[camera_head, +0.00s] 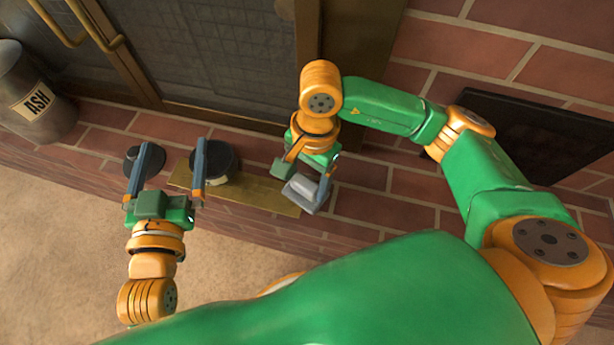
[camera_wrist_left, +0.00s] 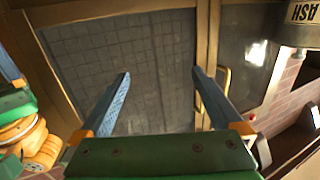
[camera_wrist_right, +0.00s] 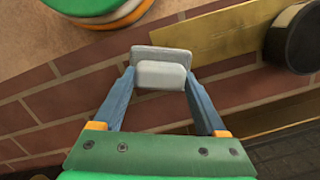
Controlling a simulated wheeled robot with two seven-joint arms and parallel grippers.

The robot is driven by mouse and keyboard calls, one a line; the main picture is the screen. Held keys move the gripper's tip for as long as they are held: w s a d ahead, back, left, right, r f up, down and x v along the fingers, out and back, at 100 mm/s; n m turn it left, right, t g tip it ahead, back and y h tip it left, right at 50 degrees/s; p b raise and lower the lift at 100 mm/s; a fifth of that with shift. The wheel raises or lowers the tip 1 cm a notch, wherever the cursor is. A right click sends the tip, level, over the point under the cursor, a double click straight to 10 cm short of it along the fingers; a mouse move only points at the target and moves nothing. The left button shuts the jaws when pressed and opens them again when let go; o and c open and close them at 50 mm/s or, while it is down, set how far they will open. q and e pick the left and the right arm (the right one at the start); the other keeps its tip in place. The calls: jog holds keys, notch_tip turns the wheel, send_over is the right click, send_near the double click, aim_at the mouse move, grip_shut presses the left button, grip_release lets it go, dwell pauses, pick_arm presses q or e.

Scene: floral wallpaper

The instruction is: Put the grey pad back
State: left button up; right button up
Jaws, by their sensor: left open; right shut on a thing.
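The grey pad (camera_head: 306,193) is a small pale grey block with rounded corners. It is held between the fingers of my right gripper (camera_head: 304,183), over the right end of a flat brass strip (camera_head: 262,191). In the right wrist view the pad (camera_wrist_right: 162,75) sits between both fingertips, with the brick beneath it. I cannot tell whether it touches the surface. My left gripper (camera_head: 174,148) is open, and nothing shows between its fingers. It is near a dark round thing (camera_head: 222,157) on the strip and a smaller dark round thing (camera_head: 131,161) to the left.
A grey bin marked ASH (camera_head: 30,95) stands at the left. Mesh doors with brass handles (camera_head: 105,40) are behind the brick ledge (camera_head: 368,203). A black panel (camera_head: 545,130) lies on the brick at the right, near my right arm. Brick right of the pad is bare.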

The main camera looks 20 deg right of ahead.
aim_at(306, 181)
jog(key=shift+f, duration=0.2)
jog(key=o, duration=1.1)
jog(key=shift+r, duration=0.1)
jog(key=shift+r+p, duration=0.4)
jog(key=shift+r, duration=0.15)
notch_tip(306, 181, up, 3)
jog(key=shift+w+d+f+p, duration=0.15)
jog(key=shift+f+p, duration=0.05)
jog(key=shift+p, duration=0.3)
jog(key=r, duration=0.1)
jog(key=r+p, duration=0.1)
jog(key=r, duration=0.1)
jog(key=shift+w+d, duration=0.1)
jog(key=shift+d, duration=0.1)
pick_arm(q)
jog(key=s+a+f+g+y+p, duration=0.1)
jog(key=s+a+f+g, duration=0.1)
jog(key=s+f+g, duration=0.5)
jog(key=s+a+f+g+y+p, duration=0.1)
jog(key=s+f+g, duration=0.5)
jog(key=f, duration=0.6)
jog(key=shift+s+a+f+n+g+y, duration=0.15)
jog(key=shift+s+a+n+g+y, duration=0.25)
jog(key=shift+s+a+y, duration=0.65)
pick_arm(e)
jog(key=r, duration=0.5)
jog(key=shift+w+d+r, duration=0.2)
jog(key=shift+d+r, duration=0.1)
jog(key=shift+r, duration=0.05)
